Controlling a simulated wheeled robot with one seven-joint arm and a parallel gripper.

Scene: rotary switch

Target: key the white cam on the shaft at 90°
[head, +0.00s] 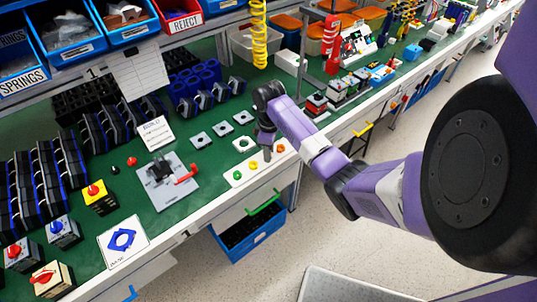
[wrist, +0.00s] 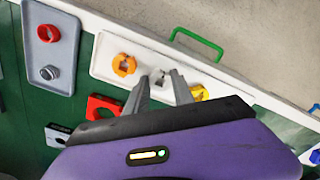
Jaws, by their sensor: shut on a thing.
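My gripper (head: 265,142) reaches down over the white cam tray (head: 233,182). In the wrist view its two fingers (wrist: 161,88) are closed around the small white cam (wrist: 160,80), low at the tray. The cam is hard to make out against the white tray; in the head view it is hidden by the gripper. A grey fixture plate (head: 164,199) lies to the left in the head view, with a black switch body (head: 159,170) and a red lever (head: 187,174) on it. I cannot make out the shaft or its angle.
An orange cam (wrist: 123,65) and a yellow cam (wrist: 198,93) flank my fingers. Square grey plates (head: 200,140) lie behind. A yellow-based switch (head: 98,199) stands left of the fixture. Green mat is clear between.

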